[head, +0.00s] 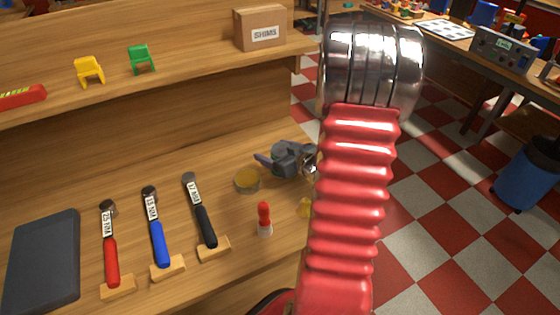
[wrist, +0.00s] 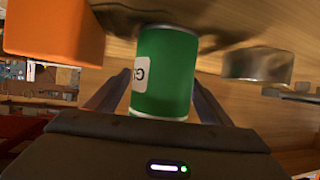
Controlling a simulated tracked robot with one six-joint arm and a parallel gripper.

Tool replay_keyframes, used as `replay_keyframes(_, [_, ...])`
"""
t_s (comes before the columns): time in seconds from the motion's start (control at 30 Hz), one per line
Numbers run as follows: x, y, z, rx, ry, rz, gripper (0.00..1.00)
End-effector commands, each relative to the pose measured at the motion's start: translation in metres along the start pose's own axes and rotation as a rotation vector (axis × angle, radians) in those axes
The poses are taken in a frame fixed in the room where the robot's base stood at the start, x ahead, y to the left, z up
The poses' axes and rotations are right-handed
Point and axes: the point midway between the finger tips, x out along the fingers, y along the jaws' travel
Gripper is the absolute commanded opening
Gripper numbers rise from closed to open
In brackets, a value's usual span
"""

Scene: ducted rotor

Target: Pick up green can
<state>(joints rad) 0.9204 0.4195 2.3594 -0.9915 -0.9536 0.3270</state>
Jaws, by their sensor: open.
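The green can (wrist: 165,72) fills the middle of the wrist view, with part of a white label showing upside down. My gripper (wrist: 160,78) is open, with one finger on each side of the can. The can's near end is close to the gripper body; I cannot tell whether either finger touches it. In the head view my gripper (head: 287,160) shows small at the back of the bench, partly hidden by my red arm. The can is not clear there.
An orange block (wrist: 55,28) is close on the left in the wrist view, and a round tin (wrist: 258,65) is at right. A shelf (head: 190,72) runs above.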

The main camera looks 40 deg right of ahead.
Motion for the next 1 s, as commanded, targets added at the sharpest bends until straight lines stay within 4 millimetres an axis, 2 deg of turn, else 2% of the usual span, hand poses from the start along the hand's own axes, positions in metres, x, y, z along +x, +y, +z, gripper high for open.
replay_keyframes(0.07, [-0.0001,-0.0001,0.0000,0.000,0.000,0.000,0.73])
replay_keyframes(0.8, [-0.0001,-0.0002,0.0001,0.000,0.000,0.000,0.21])
replay_keyframes(1.0, [-0.0001,0.0000,-0.0004,-0.001,0.001,0.000,0.20])
